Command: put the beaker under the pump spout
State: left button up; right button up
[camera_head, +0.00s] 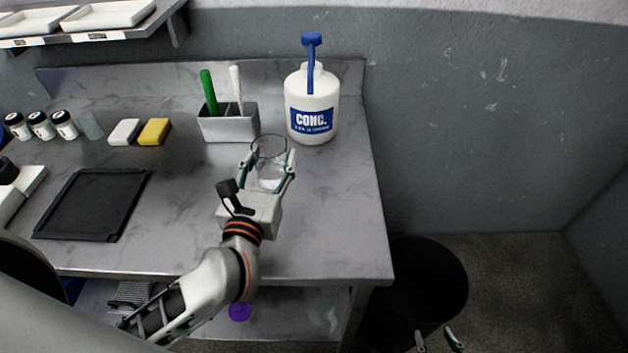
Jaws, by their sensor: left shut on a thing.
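The clear glass beaker (269,153) stands upright between the fingers of my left gripper (270,172), which is shut on it. I cannot tell whether its base touches the bench. The white pump bottle (312,104) has a blue label reading CONC. and stands on the bench, just behind and to the right of the beaker. Its blue pump spout (311,78) hangs down in front of the bottle. The beaker is to the left of and nearer than the spout, not below it. My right gripper (436,341) shows only its fingertips, apart and empty, at the bottom edge.
A grey holder (229,125) with green and white handled tools stands left of the bottle. A white block (124,132), a yellow sponge (154,132) and small jars (65,125) are further left. A black tray (92,204) lies in front. A black bin (425,285) stands beside the bench.

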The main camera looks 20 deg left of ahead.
pick_arm(q)
jog(key=w+d+r+n+y+b, duration=0.2)
jog(key=w+d+r+y, duration=0.1)
jog(key=w+d+r, duration=0.3)
jog(key=f, duration=0.3)
jog(key=f+b, duration=0.1)
jog(key=f, duration=0.3)
jog(key=f+b, duration=0.1)
jog(key=f, duration=0.2)
jog(key=shift+w+d+f, duration=0.2)
jog(key=shift+w+f, duration=0.15)
jog(key=shift+f, duration=0.15)
jog(key=o, duration=1.4)
jog(key=shift+c, duration=0.2)
